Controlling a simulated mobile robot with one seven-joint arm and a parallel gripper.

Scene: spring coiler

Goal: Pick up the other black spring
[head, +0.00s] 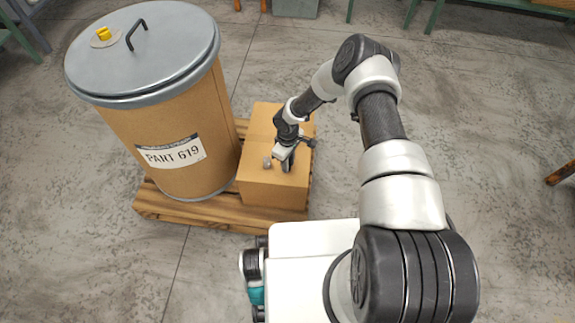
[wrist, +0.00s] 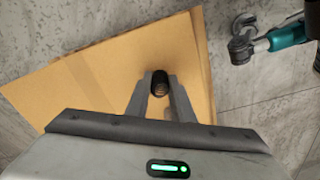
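A dark, short, round piece, which looks like the black spring (wrist: 160,82), shows end-on between the two fingertips of my gripper (wrist: 160,92) in the wrist view. The fingers flank it closely on both sides. I cannot tell whether they press on it or only stand around it. In the head view my gripper (head: 287,166) points down at the top of a cardboard box (head: 265,188), and the spring between the fingers is not clear there. A small grey cylindrical piece (head: 267,162) stands on the box just left of my gripper; its kind is too small to tell.
A large cardboard drum (head: 178,135) with a grey lid and a "PART 619" label stands close left of the box. Both rest on a wooden pallet (head: 200,212). Open concrete floor lies around, with green-legged tables at the back edges.

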